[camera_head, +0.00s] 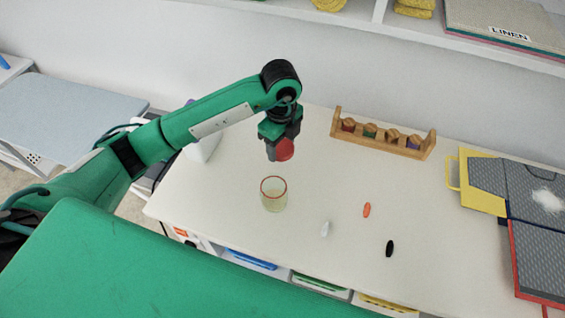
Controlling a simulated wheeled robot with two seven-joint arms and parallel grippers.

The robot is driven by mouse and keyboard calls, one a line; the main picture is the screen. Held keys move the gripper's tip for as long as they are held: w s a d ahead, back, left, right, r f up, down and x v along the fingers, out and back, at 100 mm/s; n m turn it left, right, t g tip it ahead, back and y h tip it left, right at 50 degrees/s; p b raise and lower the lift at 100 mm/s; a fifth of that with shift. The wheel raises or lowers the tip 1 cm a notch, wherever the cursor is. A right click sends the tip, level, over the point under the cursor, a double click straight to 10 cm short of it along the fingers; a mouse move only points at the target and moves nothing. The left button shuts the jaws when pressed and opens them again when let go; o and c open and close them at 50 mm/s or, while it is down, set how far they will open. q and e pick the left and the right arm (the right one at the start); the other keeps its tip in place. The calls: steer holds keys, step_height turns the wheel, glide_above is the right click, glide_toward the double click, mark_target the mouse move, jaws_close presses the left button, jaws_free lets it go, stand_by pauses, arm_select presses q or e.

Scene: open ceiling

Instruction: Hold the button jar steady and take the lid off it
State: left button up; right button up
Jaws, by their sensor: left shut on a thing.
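The button jar (273,203) is a pale, see-through jar with a red rim. It stands upright and uncovered on the white table. My left gripper (279,147) is above and slightly behind the jar, shut on a round red lid (285,150). The lid is held clear of the jar, with a gap between them. No buttons can be made out inside the jar. My right gripper is not in view.
A wooden rack (384,134) with several small items stands at the back of the table. Orange (367,210), white (325,229) and black (390,248) small objects lie right of the jar. Grey boards with yellow and red edges (482,200) lie at the right.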

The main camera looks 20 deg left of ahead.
arm_select(q)
steer(key=p, duration=0.1)
glide_above(281, 173)
step_height(281, 173, down, 6)
steer(key=shift+r, duration=0.25)
step_height(281, 173, down, 3)
steer(key=shift+f+p, duration=0.15)
steer(key=shift+p, duration=0.4)
steer(key=shift+f, duration=0.55)
steer(key=shift+f, duration=0.1)
steer(key=o, duration=1.1)
